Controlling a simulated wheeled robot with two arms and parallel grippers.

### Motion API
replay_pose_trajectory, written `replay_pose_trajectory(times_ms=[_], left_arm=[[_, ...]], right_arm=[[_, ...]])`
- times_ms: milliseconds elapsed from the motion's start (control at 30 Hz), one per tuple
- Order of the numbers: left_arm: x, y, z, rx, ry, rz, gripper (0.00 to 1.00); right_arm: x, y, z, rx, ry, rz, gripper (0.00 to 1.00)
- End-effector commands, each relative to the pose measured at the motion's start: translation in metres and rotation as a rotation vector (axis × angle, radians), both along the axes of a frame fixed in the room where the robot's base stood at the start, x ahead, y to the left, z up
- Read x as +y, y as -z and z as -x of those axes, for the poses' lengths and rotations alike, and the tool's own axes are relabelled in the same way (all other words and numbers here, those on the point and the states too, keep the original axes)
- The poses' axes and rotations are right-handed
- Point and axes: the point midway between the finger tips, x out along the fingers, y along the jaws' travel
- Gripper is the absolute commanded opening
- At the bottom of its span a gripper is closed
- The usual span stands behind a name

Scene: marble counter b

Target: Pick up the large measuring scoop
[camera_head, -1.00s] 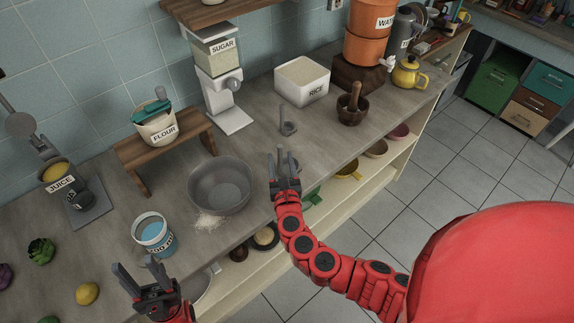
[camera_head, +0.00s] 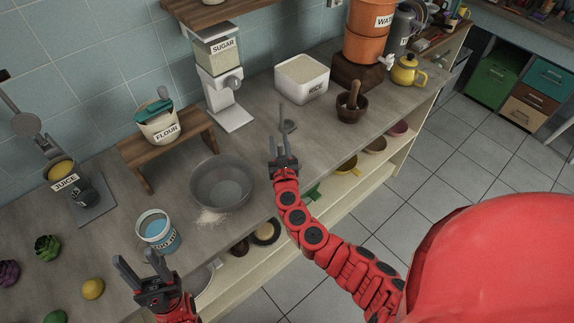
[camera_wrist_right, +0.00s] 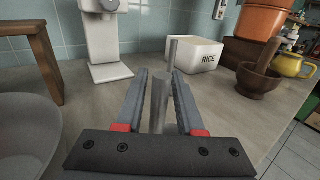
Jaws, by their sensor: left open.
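The grey measuring scoop (camera_head: 289,126) stands on the counter between the rice box and my right gripper, its thin handle upright. In the right wrist view its upright grey part (camera_wrist_right: 172,52) shows just beyond the fingertips. My right gripper (camera_head: 279,143) is open, at the counter's front edge, with its fingers pointing toward the scoop. In the right wrist view a grey rod-like shape (camera_wrist_right: 160,100) lies between the spread fingers; I cannot tell whether they touch it. My left gripper (camera_head: 138,262) is open and empty at the lower left, near the blue-filled tub.
A grey bowl (camera_head: 222,183) stands left of my right gripper. The sugar dispenser (camera_head: 221,85), rice box (camera_head: 302,84) and wooden mortar (camera_head: 352,106) stand behind or right of the scoop. The counter around the scoop is clear.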

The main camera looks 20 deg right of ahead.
Motion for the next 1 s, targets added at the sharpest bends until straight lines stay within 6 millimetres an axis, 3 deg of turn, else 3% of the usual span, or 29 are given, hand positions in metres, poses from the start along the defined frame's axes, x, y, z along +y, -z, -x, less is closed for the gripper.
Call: replay_pose_trajectory(times_ms=[33, 200, 667, 933, 1000], left_arm=[[0.0, 0.0, 0.0, 0.0, 0.0, 0.0, 0.5], [0.0, 0.0, 0.0, 0.0, 0.0, 0.0, 0.5], [0.0, 0.0, 0.0, 0.0, 0.0, 0.0, 0.5], [0.0, -0.001, 0.0, 0.0, 0.0, 0.0, 0.5], [0.0, 0.004, 0.0, 0.0, 0.0, 0.0, 0.5]], right_arm=[[0.0, 0.0, 0.0, 0.0, 0.0, 0.0, 0.26], [0.0, 0.0, 0.0, 0.0, 0.0, 0.0, 0.0], [0.0, -0.003, 0.0, -0.002, -0.001, -0.001, 0.0], [0.001, -0.036, 0.0, -0.006, -0.003, 0.002, 0.0], [0.004, -0.037, 0.012, -0.005, -0.007, 0.001, 0.0]])
